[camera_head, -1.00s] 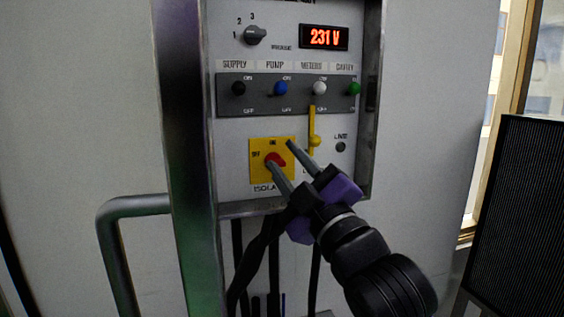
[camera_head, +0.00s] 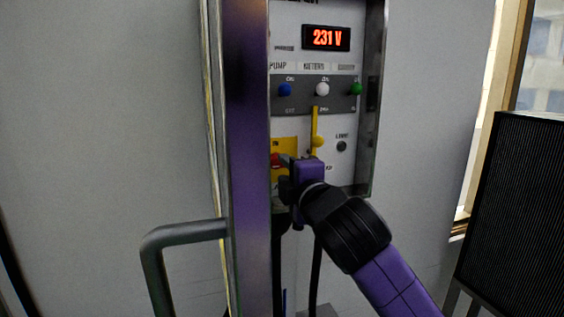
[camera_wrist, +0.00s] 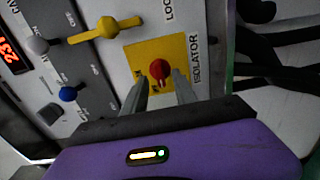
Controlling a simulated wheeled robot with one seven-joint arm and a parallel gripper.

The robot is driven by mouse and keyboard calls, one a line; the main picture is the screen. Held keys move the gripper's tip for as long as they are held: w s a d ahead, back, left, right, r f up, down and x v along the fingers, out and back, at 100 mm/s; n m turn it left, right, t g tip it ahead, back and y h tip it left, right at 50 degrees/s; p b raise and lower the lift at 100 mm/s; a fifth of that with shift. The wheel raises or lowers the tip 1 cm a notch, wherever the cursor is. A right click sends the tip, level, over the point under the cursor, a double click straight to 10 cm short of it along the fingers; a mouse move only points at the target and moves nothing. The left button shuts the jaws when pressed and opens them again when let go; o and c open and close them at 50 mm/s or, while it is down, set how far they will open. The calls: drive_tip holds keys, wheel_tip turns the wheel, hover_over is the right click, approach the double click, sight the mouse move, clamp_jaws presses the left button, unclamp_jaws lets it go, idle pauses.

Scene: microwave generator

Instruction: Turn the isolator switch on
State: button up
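The isolator switch is a red knob (camera_wrist: 160,70) on a yellow plate (camera_wrist: 172,48), labelled ISOLATOR, in the wrist view. In the head view the knob (camera_head: 275,160) and yellow plate (camera_head: 287,146) are partly hidden by the cabinet's metal post and my gripper. My gripper (camera_wrist: 160,82) is open, with one grey finger on each side of the knob in the wrist view. I cannot tell whether the fingers touch it, or which way the knob points.
A yellow lever (camera_head: 315,125) stands close right of the isolator. Blue (camera_head: 285,90), white (camera_head: 322,89) and green (camera_head: 355,88) toggles sit above. The display (camera_head: 325,38) reads 231 V. The metal post (camera_head: 248,150) and a grey handrail (camera_head: 160,250) stand left.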

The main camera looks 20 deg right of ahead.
sight(281, 166)
drive_tip(key=shift+w+p, duration=0.35)
drive_tip(key=shift+w, duration=1.15)
drive_tip(key=shift+c, duration=0.2)
clamp_jaws()
drive_tip(key=m, duration=0.3)
drive_tip(key=shift+f+m+b, duration=0.15)
drive_tip(key=shift+m+b, duration=0.15)
drive_tip(key=shift+b, duration=0.1)
drive_tip(key=m, duration=0.5)
drive_tip(key=shift+a, duration=0.1)
drive_tip(key=m, duration=0.5)
drive_tip(key=shift+m, duration=2.2)
